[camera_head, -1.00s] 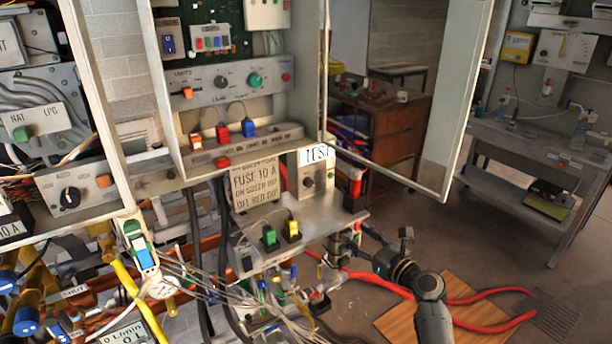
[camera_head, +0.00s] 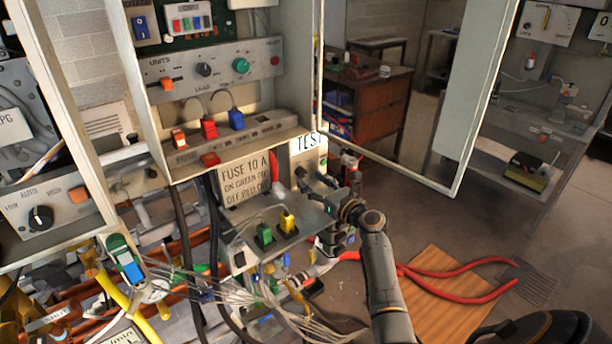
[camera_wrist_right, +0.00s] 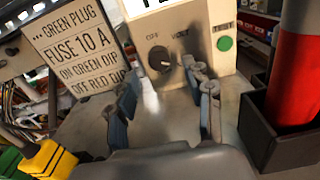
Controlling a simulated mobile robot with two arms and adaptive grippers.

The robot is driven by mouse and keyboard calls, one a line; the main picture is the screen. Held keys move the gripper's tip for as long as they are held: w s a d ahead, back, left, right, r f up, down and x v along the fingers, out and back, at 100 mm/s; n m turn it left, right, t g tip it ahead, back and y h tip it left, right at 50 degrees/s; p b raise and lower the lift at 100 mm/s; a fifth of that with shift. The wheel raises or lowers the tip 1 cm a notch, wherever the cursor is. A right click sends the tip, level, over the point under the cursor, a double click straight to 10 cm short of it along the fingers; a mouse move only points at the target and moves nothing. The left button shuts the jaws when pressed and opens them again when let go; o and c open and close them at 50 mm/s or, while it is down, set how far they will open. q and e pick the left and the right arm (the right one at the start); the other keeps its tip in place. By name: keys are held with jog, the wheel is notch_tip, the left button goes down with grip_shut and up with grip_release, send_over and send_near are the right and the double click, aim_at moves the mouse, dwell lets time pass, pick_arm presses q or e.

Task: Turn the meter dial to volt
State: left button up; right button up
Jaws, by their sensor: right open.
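The meter is a pale box with a TEST sign (camera_head: 308,142) on the shelf below the cabinet. In the right wrist view its dial is a dark round knob (camera_wrist_right: 159,58) on the pale front, below the words OFF and VOLT. I cannot tell which word it points at. A green TEST button (camera_wrist_right: 224,44) sits to its right. My right gripper (camera_wrist_right: 166,88) is open, its two fingers reaching toward the dial, one on each side and apart from it. The right gripper (camera_head: 322,188) partly covers the meter front in the head view. My left gripper is not in view.
A fuse sign (camera_head: 246,180) stands left of the meter. Green (camera_head: 264,233) and yellow (camera_head: 288,222) plugs stand on the shelf in front. A red cylinder (camera_wrist_right: 298,70) in a dark holder (camera_wrist_right: 272,135) is close on the right. Loose wires hang below.

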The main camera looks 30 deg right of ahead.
aim_at(303, 175)
jog(key=shift+w+a+r, duration=0.1)
jog(key=shift+w, duration=1.55)
jog(key=shift+c, duration=0.9)
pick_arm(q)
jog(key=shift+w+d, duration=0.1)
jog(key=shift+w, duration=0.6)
pick_arm(e)
jog(key=shift+s, duration=0.1)
grip_shut()
